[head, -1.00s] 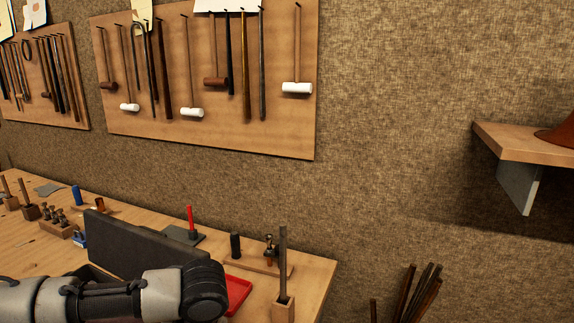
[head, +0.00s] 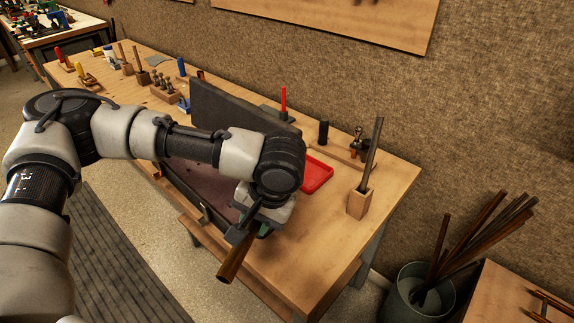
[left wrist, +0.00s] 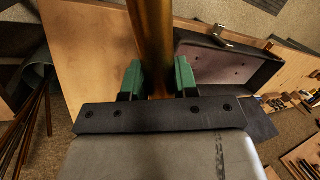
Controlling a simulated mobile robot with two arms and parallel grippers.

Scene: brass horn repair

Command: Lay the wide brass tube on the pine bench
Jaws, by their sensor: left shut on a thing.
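The wide brass tube (head: 236,259) is in my left gripper (head: 262,226), with one end sticking out toward the front edge of the bench. In the left wrist view the tube (left wrist: 152,38) runs up between the two green-padded fingers of the gripper (left wrist: 158,80), which are shut on it. The pine bench (head: 315,245) lies below, its light wood also showing in the left wrist view (left wrist: 88,60). The gap between tube and bench is hard to judge. My left forearm hides part of the bench and case. My right gripper is not in view.
An open black case (head: 240,110) stands on the bench left of my gripper. A red tray (head: 317,175) and a wooden block holding a dark rod (head: 360,202) sit behind. The bench's front right is clear. A bucket of rods (head: 415,290) stands at right.

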